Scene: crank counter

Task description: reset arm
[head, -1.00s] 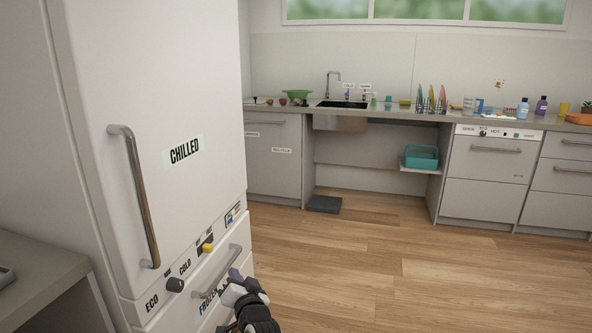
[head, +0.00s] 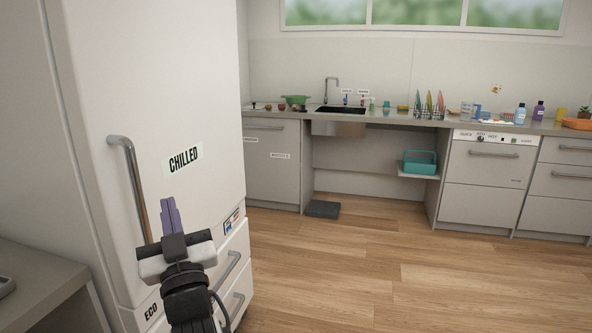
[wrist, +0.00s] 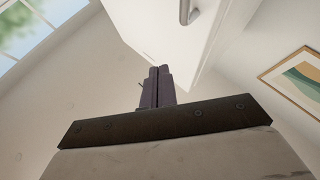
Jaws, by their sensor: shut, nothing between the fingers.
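My gripper (head: 170,216) is in front of the white fridge (head: 190,100) in the head view, with its purple fingers pointing up. The fingers are shut together with nothing between them. It stands just right of the long handle (head: 137,190) of the door marked CHILLED, apart from it as far as I can tell. In the wrist view my gripper's fingers (wrist: 157,88) point up toward the pale fridge and a metal handle end (wrist: 188,12).
Two drawer handles (head: 229,267) are at the fridge's lower right. A grey counter (head: 40,280) is at the left. The far counter (head: 400,119) holds a sink, a dish rack and bottles. A framed picture (wrist: 295,82) hangs on the wall.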

